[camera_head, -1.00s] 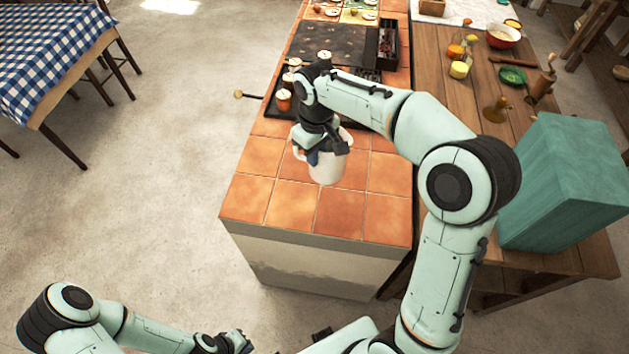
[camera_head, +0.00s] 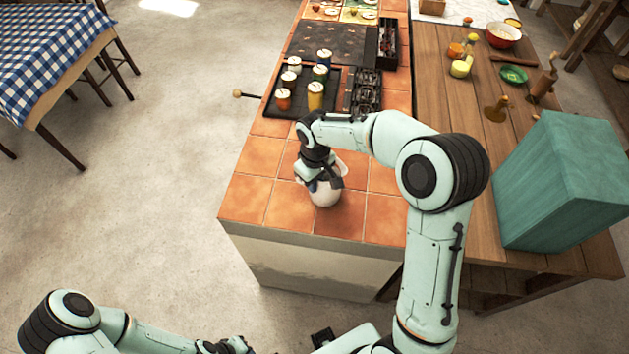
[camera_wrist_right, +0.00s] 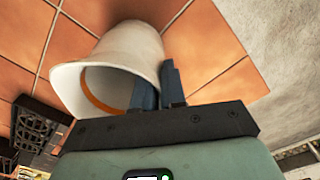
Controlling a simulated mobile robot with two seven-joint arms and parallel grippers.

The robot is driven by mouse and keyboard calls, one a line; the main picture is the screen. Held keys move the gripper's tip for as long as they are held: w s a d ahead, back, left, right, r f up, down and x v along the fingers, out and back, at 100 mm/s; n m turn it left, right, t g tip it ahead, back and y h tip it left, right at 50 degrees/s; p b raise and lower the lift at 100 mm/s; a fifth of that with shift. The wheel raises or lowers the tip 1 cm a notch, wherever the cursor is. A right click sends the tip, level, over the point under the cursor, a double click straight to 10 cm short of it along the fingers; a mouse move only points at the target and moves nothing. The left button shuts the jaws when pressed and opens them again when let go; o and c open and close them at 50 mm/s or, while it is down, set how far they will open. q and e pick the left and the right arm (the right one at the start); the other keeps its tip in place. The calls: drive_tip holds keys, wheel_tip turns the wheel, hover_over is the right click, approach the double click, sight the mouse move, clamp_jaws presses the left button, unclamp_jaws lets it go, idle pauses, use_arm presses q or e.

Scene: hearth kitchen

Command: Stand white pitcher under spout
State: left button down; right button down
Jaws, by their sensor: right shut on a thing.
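The white pitcher (camera_head: 325,194) is at the near end of the tiled counter, below my right gripper (camera_head: 322,183), which hides part of it. In the right wrist view the pitcher (camera_wrist_right: 120,48) shows its open mouth and an orange band inside. My right gripper (camera_wrist_right: 158,88) is shut on the pitcher at its rim, with one finger on each side of the wall. I cannot tell whether the pitcher's base touches the tiles. My left gripper (camera_head: 238,345) is low at the bottom edge, small and partly cut off. I cannot make out a spout.
A black tray (camera_head: 270,109) with several colored jars stands farther back on the tiled counter (camera_head: 255,160). A black rack (camera_head: 364,92) is beside it. A wooden table with a teal box (camera_head: 565,185) adjoins on the right. Tiles left of the pitcher are clear.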

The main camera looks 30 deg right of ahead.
drive_tip(key=c, duration=1.2)
unclamp_jaws()
drive_tip(key=shift+f, duration=0.1)
